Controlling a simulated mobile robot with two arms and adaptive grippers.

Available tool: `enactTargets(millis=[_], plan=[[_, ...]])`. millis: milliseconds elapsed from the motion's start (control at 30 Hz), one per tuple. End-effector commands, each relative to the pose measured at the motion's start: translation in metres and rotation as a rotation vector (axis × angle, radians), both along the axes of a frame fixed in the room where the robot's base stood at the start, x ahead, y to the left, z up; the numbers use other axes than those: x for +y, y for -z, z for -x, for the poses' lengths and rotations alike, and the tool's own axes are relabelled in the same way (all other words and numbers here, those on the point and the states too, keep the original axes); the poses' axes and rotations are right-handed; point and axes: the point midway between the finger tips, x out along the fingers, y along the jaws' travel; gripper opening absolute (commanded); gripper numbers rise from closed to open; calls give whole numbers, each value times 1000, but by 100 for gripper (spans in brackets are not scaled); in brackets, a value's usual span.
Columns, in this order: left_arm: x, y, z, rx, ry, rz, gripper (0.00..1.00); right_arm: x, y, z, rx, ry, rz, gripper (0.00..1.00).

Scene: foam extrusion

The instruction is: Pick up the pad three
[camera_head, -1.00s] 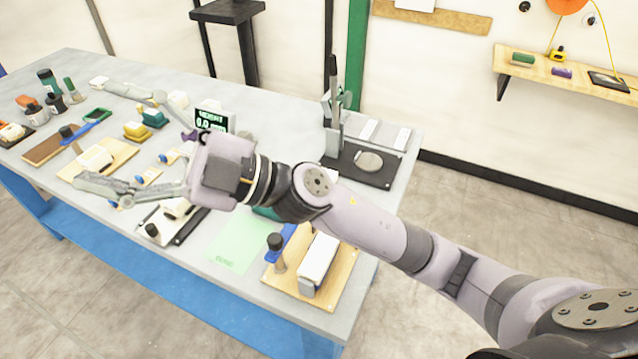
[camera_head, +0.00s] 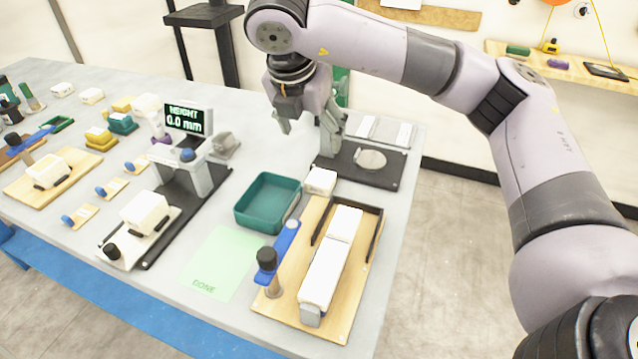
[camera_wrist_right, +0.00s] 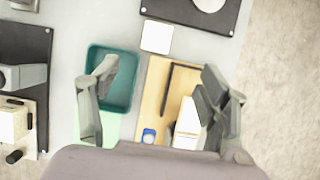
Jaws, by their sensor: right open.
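No label marks which pad is pad three. Two long white blocks (camera_head: 330,258) lie end to end on the wooden board (camera_head: 282,285). My right gripper (camera_head: 307,126) is open and empty, pointing down above the back right of the table. In the right wrist view its fingers (camera_wrist_right: 158,78) are wide apart, with the small white block beyond the gap between them. My left gripper is out of view.
A teal tray (camera_head: 268,203) sits left of the board, behind a green DONE sheet (camera_head: 222,262). A height gauge (camera_head: 185,165) with a display stands left of it. A black plate (camera_head: 382,176) with a grey disc is at the back right. More white blocks (camera_head: 92,96) lie far left.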

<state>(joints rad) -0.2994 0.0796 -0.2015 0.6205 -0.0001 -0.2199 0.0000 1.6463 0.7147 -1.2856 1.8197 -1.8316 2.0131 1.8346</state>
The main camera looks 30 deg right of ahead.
Motion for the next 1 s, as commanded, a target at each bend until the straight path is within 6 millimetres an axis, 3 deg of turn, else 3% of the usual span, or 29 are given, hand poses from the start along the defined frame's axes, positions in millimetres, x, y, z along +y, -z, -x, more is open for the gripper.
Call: enactTargets(millis=[167,433,767,1000], plan=[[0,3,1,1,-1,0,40,-9,36,-7,9,0,-3,70],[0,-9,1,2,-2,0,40,-25,83,-21,7,-3,-1,70],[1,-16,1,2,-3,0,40,-31,111,-29,7,-6,-3,70],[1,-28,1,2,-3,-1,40,-38,144,-38,7,-4,-2,70]])
